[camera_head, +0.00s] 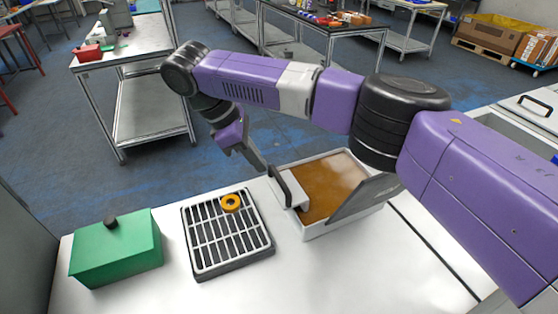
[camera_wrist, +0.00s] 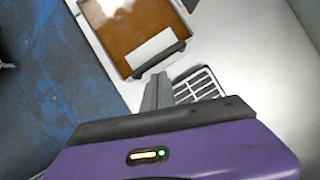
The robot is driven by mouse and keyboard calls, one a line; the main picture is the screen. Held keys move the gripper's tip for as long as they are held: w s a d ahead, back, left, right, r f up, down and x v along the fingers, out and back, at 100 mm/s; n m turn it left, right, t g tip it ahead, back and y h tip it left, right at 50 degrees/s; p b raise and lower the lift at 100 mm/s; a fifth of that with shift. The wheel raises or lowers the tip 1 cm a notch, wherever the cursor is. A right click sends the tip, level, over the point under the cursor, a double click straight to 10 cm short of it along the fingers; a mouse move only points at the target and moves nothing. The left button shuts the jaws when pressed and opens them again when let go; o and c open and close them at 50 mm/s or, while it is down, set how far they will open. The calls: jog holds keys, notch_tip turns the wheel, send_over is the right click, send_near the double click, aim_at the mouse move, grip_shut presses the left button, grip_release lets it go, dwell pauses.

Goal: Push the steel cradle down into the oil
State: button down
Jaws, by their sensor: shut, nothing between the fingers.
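The oil bath is a pale rectangular tank (camera_head: 345,226) filled with brown oil (camera_head: 332,180); the oil also shows at the top of the wrist view (camera_wrist: 135,25). The steel cradle (camera_head: 296,188) appears as a light plate with a grey bar at the left end of the bath. In the wrist view the cradle (camera_wrist: 150,50) shows as a pale plate over the oil, with a dark bar along its edge. Its lower part is hidden. My gripper (camera_head: 266,173) is shut and empty, its fingertips close to the cradle's bar. I cannot tell whether they touch.
A black tray with a white grate (camera_head: 222,262) stands left of the bath, bearing an orange ring (camera_head: 231,203). A green box (camera_head: 117,252) with a black knob is further left. A dark slanted panel (camera_head: 365,195) stands along the bath's right side. Bare counter lies in front.

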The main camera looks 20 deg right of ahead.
jog(key=v, duration=0.6)
jog(key=shift+s+a, duration=0.1)
dwell(0.9)
